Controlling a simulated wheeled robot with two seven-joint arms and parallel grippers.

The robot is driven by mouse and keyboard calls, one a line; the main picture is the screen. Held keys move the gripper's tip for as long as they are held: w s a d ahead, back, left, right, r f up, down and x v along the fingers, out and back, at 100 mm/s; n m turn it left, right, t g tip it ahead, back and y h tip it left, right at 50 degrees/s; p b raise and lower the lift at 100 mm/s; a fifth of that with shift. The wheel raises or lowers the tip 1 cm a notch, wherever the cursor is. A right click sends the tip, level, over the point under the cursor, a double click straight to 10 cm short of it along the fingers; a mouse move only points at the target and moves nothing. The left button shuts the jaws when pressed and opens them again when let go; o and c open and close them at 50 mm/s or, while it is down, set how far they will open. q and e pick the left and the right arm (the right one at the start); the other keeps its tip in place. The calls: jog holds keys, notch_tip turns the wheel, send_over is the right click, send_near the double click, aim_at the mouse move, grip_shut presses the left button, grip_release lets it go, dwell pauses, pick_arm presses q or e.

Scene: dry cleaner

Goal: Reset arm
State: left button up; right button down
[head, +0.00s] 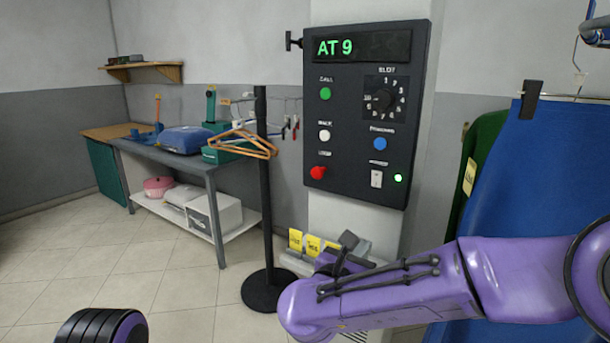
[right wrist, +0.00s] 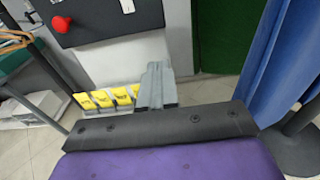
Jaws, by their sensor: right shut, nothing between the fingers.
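My purple right arm comes in from the right of the head view, below the control panel. Its right gripper (head: 349,241) is partly hidden behind the arm there. The right wrist view shows the grey gripper fingers (right wrist: 155,75) together, with nothing between them. They point toward the lower part of the pale pillar and are close to yellow tags. My left gripper is not in view; a purple and black part of mine shows at the bottom left of the head view.
The black control panel (head: 364,112) reads "AT 9" and has a red button (head: 318,172). A black stand (head: 263,200) with orange hangers (head: 243,143) is left of it. Blue cloth (head: 535,170) hangs at the right. Floor is clear at the left.

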jog(key=s+d+f+n+g+y, duration=0.1)
jog(key=s+d+f+n+y, duration=0.15)
jog(key=f+n, duration=0.7)
jog(key=s+d+f+n+g+y, duration=0.1)
jog(key=s+f+n+y, duration=0.25)
jog(key=f+n, duration=0.6)
jog(key=s+d+f+n+y, duration=0.2)
jog(key=s+f+n, duration=0.1)
jog(key=f+n, duration=0.6)
jog(key=s+d+f+n+g, duration=0.2)
jog(key=s+d+f+g, duration=0.1)
jog(key=s, duration=0.6)
jog(key=s+d+f+n+g+h, duration=0.1)
jog(key=s+d+f+n+g, duration=0.2)
jog(key=s+d+f, duration=0.3)
jog(key=s+d+f+n+g, duration=0.2)
jog(key=s+f, duration=0.4)
jog(key=s, duration=0.7)
jog(key=shift+s+d+f+n+g+h, duration=0.2)
jog(key=shift+d+f+n+g+h, duration=0.25)
jog(key=shift+d, duration=0.8)
